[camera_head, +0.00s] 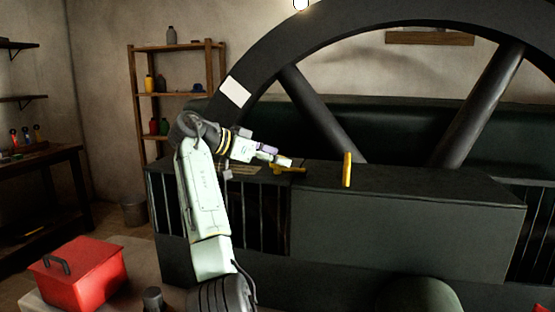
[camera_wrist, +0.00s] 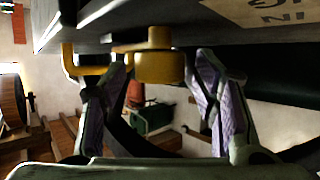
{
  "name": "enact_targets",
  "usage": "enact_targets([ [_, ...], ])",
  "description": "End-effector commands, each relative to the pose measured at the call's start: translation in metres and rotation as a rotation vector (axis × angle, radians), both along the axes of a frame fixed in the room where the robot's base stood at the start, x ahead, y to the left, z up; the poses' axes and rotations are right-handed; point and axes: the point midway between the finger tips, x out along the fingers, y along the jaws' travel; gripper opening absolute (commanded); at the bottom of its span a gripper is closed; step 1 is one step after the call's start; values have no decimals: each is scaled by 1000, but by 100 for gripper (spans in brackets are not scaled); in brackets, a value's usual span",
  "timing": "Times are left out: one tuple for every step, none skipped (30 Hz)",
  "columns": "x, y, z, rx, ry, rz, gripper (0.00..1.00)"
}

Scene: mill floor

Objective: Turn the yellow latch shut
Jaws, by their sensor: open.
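A yellow latch (camera_head: 291,170) lies low and roughly level on top of the dark casing, just left of the grey box-like cover. In the wrist view the latch (camera_wrist: 158,66) shows a round hub and an arm reaching left to a bent end. My gripper (camera_head: 284,161) is at the latch in the head view. In the wrist view my gripper (camera_wrist: 163,78) is open, its purple-padded fingers apart, with the hub between their tips. The left fingertip overlaps the latch's arm; I cannot tell whether it touches. A second yellow piece (camera_head: 347,169) stands upright on the cover to the right.
The large dark spoked wheel (camera_head: 295,50) rises behind the casing. Barred guards (camera_head: 262,212) front the casing below my arm. A red toolbox (camera_head: 80,275) sits at front left. A wooden shelf (camera_head: 178,46) with bottles stands at the back wall. The cover's top (camera_head: 430,183) is otherwise clear.

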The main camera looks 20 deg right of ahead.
Motion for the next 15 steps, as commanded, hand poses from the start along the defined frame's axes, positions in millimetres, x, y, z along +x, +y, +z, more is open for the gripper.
enact_targets([
  [-1,9,4,-1,-2,4,55],
  [-2,15,6,-1,-2,5,55],
  [-3,22,9,-1,-2,5,55],
  [-4,28,12,-1,-2,5,55],
  [-5,34,15,0,-3,4,55],
  [-7,42,18,-1,-3,4,55],
  [-8,48,21,-1,-3,4,55],
  [-9,54,23,-1,-3,3,55],
  [-10,62,26,0,-3,4,55],
  [-11,67,28,-1,-2,4,55],
  [-12,72,31,-1,-2,4,55],
  [-13,78,33,0,-2,2,55],
  [-14,82,35,-1,-2,2,55],
  [-15,85,37,-1,-2,1,55],
  [-15,89,38,-1,-1,2,55],
])
